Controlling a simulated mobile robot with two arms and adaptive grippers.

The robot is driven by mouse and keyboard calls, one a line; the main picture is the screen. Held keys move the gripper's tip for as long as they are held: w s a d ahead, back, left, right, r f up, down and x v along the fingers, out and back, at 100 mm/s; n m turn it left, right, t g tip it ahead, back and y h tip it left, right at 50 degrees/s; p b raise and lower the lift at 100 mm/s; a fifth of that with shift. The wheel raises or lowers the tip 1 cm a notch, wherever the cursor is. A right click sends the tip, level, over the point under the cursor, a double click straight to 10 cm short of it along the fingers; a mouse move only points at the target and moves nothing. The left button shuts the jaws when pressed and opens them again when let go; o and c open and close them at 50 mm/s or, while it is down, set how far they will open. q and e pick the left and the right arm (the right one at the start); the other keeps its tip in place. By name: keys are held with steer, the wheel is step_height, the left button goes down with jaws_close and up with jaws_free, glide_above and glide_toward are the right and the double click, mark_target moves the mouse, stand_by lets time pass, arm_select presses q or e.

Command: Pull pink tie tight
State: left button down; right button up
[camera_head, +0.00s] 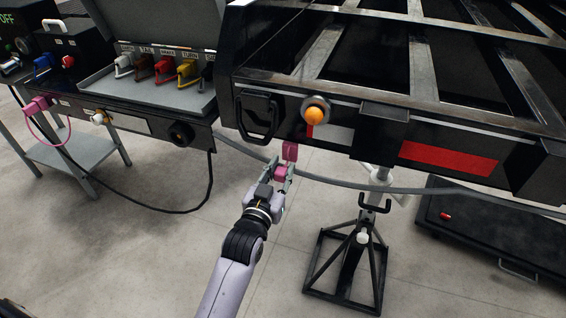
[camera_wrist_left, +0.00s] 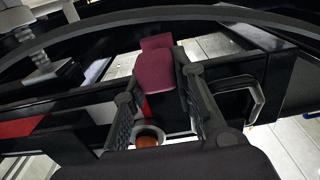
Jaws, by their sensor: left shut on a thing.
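The pink tie (camera_head: 290,151) hangs at the lower front edge of the trailer frame, beside the grey cable. My left gripper (camera_head: 281,176) comes up from below and is shut on the pink tie's lower part. In the left wrist view the tie (camera_wrist_left: 155,68) looks dark maroon and stands up between the two fingers of my left gripper (camera_wrist_left: 160,95). The grey cable (camera_head: 335,182) passes the tie, and in the wrist view it arcs across the top. I cannot tell how tightly the tie sits around it. My right gripper is not in view.
A black stand (camera_head: 345,262) is to the right. A box with coloured plugs (camera_head: 160,98) is at upper left.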

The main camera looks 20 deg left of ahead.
arm_select(q)
steer(key=shift+s+r, duration=0.1)
steer(key=shift+s, duration=0.85)
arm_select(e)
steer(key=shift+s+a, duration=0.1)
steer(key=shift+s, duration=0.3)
arm_select(q)
steer(key=c, duration=1.3)
jaws_free()
steer(key=s, duration=1.1)
steer(key=shift+s+a, duration=0.2)
steer(key=shift+s, duration=0.2)
